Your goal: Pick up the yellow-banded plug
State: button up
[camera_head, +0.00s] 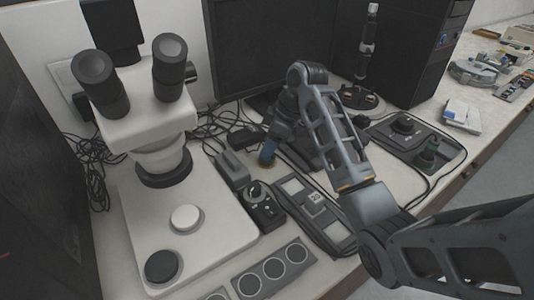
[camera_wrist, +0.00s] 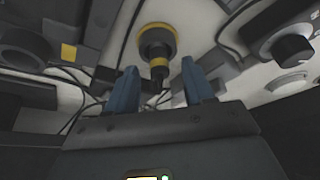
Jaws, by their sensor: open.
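In the wrist view the yellow-banded plug (camera_wrist: 157,42) is a dark round piece with a yellow ring around its wide top and a second yellow band on its narrower part. My gripper (camera_wrist: 160,67) has two blue fingers spread apart, with the plug in line with the gap between them and a little beyond the tips. I cannot tell whether either finger touches it. In the head view my gripper (camera_head: 268,153) is low over the table behind the grey tray, mostly covered by my arm. I cannot make out the plug there.
A white microscope (camera_head: 160,160) stands at left. A grey tray with white squares (camera_head: 310,210) and a strip with round rings (camera_head: 272,272) lie in front. Cables (camera_head: 205,122) and a monitor (camera_head: 270,45) are behind.

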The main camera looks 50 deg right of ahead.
jog(key=shift+f, duration=0.15)
grip_shut()
dwell(0.4)
